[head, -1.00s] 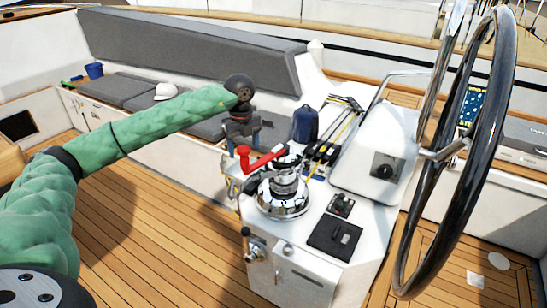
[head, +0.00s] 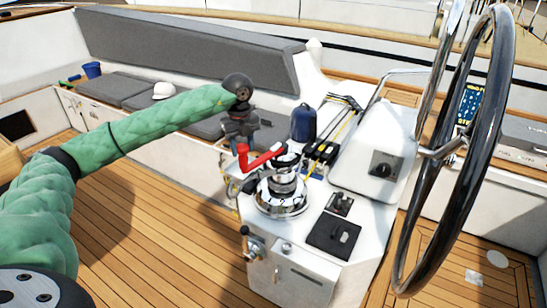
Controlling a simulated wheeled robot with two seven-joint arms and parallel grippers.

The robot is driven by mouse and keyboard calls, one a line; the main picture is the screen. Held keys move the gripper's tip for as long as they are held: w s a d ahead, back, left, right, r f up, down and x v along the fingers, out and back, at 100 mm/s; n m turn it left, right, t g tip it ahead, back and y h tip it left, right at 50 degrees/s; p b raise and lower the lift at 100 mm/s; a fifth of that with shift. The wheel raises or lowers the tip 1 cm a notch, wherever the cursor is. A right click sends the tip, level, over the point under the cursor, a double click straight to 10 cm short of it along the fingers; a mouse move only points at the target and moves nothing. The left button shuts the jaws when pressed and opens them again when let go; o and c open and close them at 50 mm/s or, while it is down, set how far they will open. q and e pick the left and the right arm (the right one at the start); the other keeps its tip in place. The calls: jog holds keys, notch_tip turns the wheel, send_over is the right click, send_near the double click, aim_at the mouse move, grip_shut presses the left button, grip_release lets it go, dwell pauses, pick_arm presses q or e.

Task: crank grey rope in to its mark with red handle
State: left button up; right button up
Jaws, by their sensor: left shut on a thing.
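The red handle (head: 262,157) sits on top of the chrome winch (head: 282,190) on the white console. Its arm points left, with an upright red grip at the outer end. My left gripper (head: 241,140) comes down from above and is shut on this grip; the wrist partly hides the fingers. A dark rope (head: 250,184) shows at the left side of the winch, but I cannot tell if it is the grey rope. No mark on a rope can be made out. My right gripper is not in view.
Black rope clutches (head: 322,153) with yellow and dark lines lie behind the winch, beside a dark blue bag-like object (head: 304,123). The large steering wheel (head: 460,150) stands at the right. Grey-cushioned seating (head: 180,50) runs behind. The teak floor (head: 150,235) at left is clear.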

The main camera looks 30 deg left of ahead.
pick_arm(q)
jog(key=shift+w+a, duration=0.1)
jog(key=shift+a, duration=0.15)
jog(key=shift+w+a+m+b, duration=0.35)
jog(key=shift+a+m+b, duration=0.15)
jog(key=shift+a, duration=0.35)
jog(key=shift+w+a+m+b, duration=0.4)
jog(key=shift+a+m, duration=0.2)
jog(key=shift+a, duration=0.2)
jog(key=w+a+m, duration=0.1)
jog(key=w+a+m+b, duration=0.1)
jog(key=a, duration=0.1)
jog(key=shift+w+a, duration=0.1)
jog(key=shift+a, duration=0.1)
